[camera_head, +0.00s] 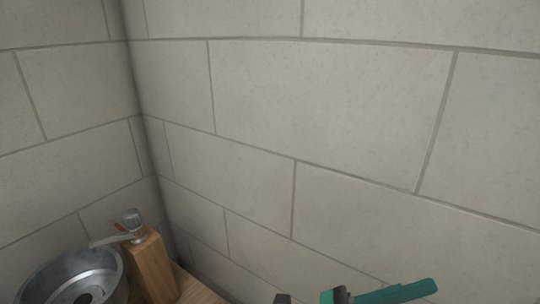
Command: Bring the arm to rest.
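Dark parts that look like the tips of my gripper (312,298) show at the bottom edge of the head view, right of the middle. The rest of the gripper and the arm is cut off below the frame. A teal bar-shaped thing (402,291) lies beside the right dark part and slants up to the right. A small teal piece also shows at that dark part's left side. I cannot tell whether the teal thing is held, or whether the gripper is open or shut.
A round metal basin (42,282) stands at the lower left. Beside it is a wooden block (153,268) with a metal tap (131,224) on top. A strip of wooden surface (197,291) shows to their right. Grey block walls (330,110) meet in a corner behind.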

